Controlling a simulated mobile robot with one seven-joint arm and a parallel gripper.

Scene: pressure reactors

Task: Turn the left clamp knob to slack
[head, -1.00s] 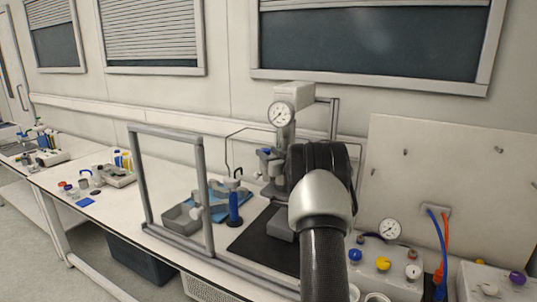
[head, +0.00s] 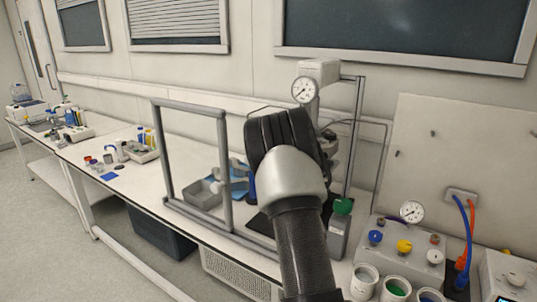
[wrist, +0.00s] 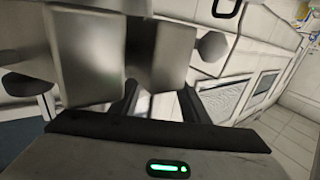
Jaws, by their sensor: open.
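The reactor stand with its round gauge (head: 305,90) rises behind my arm in the head view. My arm hides much of the reactor's lower body, and I cannot pick out the left clamp knob there. In the wrist view my gripper (wrist: 159,103) has two dark fingers apart, with pale grey metal blocks (wrist: 85,55) close in front of and partly over them. A rounded grey knob-like part (wrist: 212,46) is just right of the blocks. I cannot tell whether it is the left clamp knob. No grip on anything shows.
A grey upright frame (head: 226,170) stands left of my arm, with a grey tray (head: 202,194) behind it. A green knob (head: 343,205) tops a grey unit to the right. Further right are a control box (head: 400,262) with coloured knobs and several white cups.

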